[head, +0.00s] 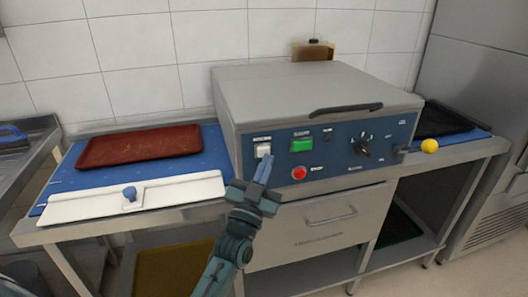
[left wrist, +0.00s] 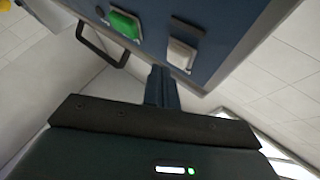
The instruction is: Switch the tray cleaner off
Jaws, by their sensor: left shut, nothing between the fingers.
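The tray cleaner (head: 300,85) is a grey metal box with a blue front panel (head: 330,155). The panel carries a white rocker switch (head: 262,150), a green button (head: 301,144), a red button (head: 299,173) and a black rotary knob (head: 362,147). The white switch (left wrist: 181,54) and green button (left wrist: 125,22) also show in the left wrist view. My left gripper (head: 264,160) is shut and empty, its fingertips right by the lower part of the white switch. In the left wrist view its fingers (left wrist: 160,75) point at the panel beside the switch; contact cannot be told. My right gripper is not in view.
A reddish-brown tray (head: 140,146) lies on a blue mat left of the cleaner, behind a white bar (head: 170,192) with a blue knob. A black tray (head: 440,120) and a yellow ball (head: 429,146) are at the right. A drawer (head: 320,215) is below the panel.

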